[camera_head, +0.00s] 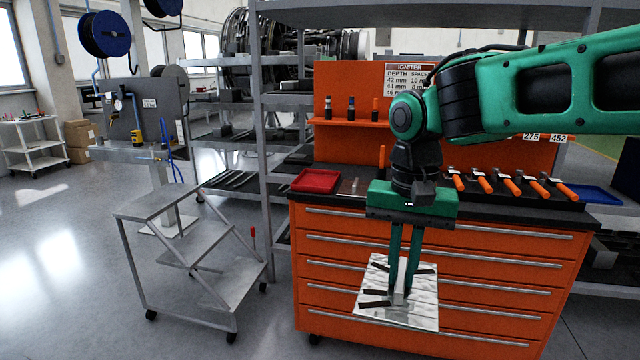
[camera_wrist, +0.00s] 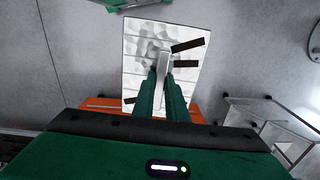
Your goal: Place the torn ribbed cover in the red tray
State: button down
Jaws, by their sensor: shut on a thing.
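The torn ribbed cover (camera_head: 413,311) is a pale, silvery ribbed sheet with several dark strips on it. My gripper (camera_head: 400,292) points down and is shut on a small raised grey piece at the middle of the cover. It holds the cover in front of the orange drawer cabinet. In the wrist view the cover (camera_wrist: 140,52) spreads beyond the fingertips of my gripper (camera_wrist: 162,73), with a crumpled grey patch near the grip. The red tray (camera_head: 316,181) lies on the cabinet's dark top, at its left end. The tray looks empty.
The orange cabinet (camera_head: 340,238) stands behind the cover. A row of orange-handled tools (camera_head: 510,187) and a blue tray (camera_head: 592,195) are on the top's right side. A grey step cart (camera_head: 190,250) stands left, and a shelf post (camera_head: 262,120) rises beside the cabinet.

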aim_at(317, 183)
jog(key=i, duration=1.85)
jog(key=u, duration=2.75)
jog(key=i, duration=0.7)
jog(key=z, duration=1.2)
